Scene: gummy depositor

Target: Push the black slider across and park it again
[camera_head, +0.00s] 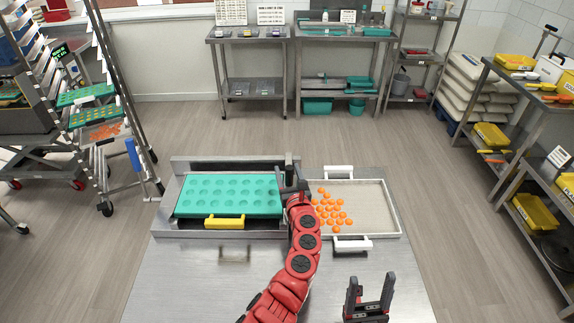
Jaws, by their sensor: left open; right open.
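The depositor (180,222) is a grey metal frame on the steel table. A teal mould tray (230,193) with rows of round cavities and a yellow handle (224,222) lies in it. A long dark strip (235,166) runs along its back bar. My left gripper (291,178) is at the depositor's right end, beside the mould tray. Dark upright parts stand there; I cannot tell which are the black slider and which are gripper fingers. My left arm hides part of this end. My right gripper (371,290) is open and empty over the table's front right.
A tray (385,205) with white handles holds several orange gummies (331,211) right of the depositor. The steel table (190,285) is clear at front left. A rack (125,95) with teal trays stands left; shelves (510,125) stand right.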

